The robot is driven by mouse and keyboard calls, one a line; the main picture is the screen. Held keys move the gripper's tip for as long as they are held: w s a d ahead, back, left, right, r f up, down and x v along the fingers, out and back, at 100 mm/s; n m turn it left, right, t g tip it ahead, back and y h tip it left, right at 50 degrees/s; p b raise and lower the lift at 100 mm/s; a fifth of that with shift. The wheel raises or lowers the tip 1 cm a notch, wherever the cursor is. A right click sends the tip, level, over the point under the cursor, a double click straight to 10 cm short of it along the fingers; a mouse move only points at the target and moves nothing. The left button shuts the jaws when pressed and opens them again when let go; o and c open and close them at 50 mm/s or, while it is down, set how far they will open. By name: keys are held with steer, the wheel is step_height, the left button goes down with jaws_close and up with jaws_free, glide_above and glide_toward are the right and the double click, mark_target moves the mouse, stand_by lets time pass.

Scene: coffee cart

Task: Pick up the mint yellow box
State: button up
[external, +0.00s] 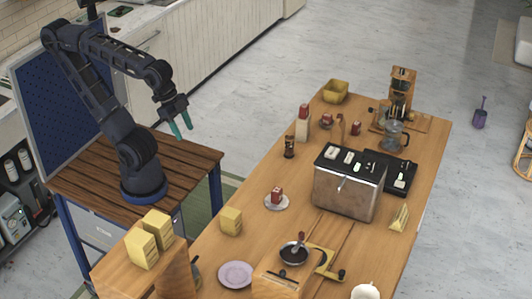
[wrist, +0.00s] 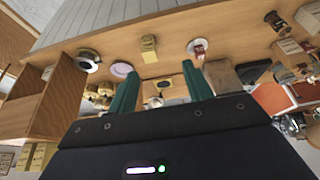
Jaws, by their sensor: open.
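A pale yellow box (external: 231,220) stands on the wooden table near its left edge; it also shows in the wrist view (wrist: 149,48), above and between my fingertips. Two similar yellow boxes (external: 141,248) (external: 158,228) stand side by side on a raised wooden surface at the lower left. I cannot tell which is the mint one. My gripper (external: 181,125) hangs in the air left of the table, fingers pointing down, apart from every box. In the wrist view its green fingers (wrist: 160,70) are spread with nothing held between them.
On the table (external: 235,262), a saucer with a small red box (external: 277,194) sits beyond the single yellow box, and a pink plate (external: 236,274) sits nearer. A metal toaster-like machine (external: 347,188) stands to the right. A yellow open container (external: 335,91) stands at the far end.

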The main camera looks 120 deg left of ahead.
steer(key=shift+o, duration=0.2)
steer(key=o, duration=0.6)
steer(key=n+g, duration=0.4)
steer(key=n, duration=1.3)
glide_above(230, 213)
step_height(230, 213, down, 17)
steer(key=shift+s+a+r, duration=0.15)
steer(key=shift+r, duration=0.05)
steer(key=shift+w+f+n+g, duration=0.3)
steer(key=shift+f+n, duration=0.1)
steer(key=shift+f, duration=0.5)
steer(key=shift+s+f, duration=0.15)
steer(key=shift+f, duration=4.8)
